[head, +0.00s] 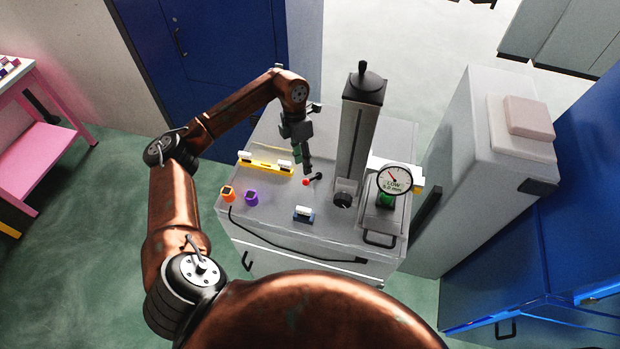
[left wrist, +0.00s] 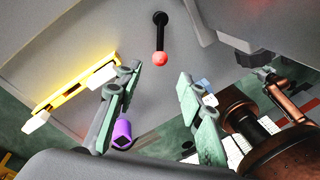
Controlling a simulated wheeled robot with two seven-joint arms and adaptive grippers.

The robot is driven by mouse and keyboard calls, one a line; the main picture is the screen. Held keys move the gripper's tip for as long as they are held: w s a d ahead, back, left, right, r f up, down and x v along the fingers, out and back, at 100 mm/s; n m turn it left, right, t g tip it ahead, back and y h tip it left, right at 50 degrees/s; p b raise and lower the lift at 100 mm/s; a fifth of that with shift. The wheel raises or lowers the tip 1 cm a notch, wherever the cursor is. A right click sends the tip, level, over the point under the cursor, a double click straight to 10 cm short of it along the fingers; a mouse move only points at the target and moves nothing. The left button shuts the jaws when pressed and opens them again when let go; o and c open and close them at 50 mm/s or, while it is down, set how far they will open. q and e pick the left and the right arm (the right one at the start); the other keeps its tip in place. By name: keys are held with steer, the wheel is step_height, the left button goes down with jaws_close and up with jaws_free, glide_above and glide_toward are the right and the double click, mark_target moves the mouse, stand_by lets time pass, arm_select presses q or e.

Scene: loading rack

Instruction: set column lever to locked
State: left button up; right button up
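The column lever is a short black rod with a red ball knob (head: 305,182), on the grey cabinet top just left of the upright column (head: 357,135). In the head view its black end lies nearer the column and the red knob points left. My left gripper (head: 306,168) is above the knob, pointing down. In the left wrist view the red knob (left wrist: 160,58) shows just beyond the gap between the fingertips of the left gripper (left wrist: 158,76). The fingers are spread with nothing between them; contact with the knob is not visible. My right gripper is not in view.
A yellow bar with white blocks (head: 266,167), an orange cup (head: 228,194), a purple cup (head: 251,198) and a small blue-white block (head: 304,214) are on the cabinet top (head: 275,217). A dial gauge (head: 394,179) stands right of the column. A black cable runs along the front.

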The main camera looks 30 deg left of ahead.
mark_target(311, 179)
arm_select(q)
steer(key=f, duration=0.2)
steer(key=d+f+p, duration=0.1)
steer(key=f, duration=0.1)
steer(key=f+p, duration=0.1)
steer(key=f, duration=0.2)
steer(key=shift+s+d, duration=0.2)
steer(key=shift+s, duration=0.05)
steer(key=shift+s+f, duration=0.1)
steer(key=shift+f, duration=0.45)
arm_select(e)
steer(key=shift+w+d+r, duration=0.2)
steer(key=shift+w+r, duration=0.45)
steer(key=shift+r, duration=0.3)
arm_select(q)
jaws_close()
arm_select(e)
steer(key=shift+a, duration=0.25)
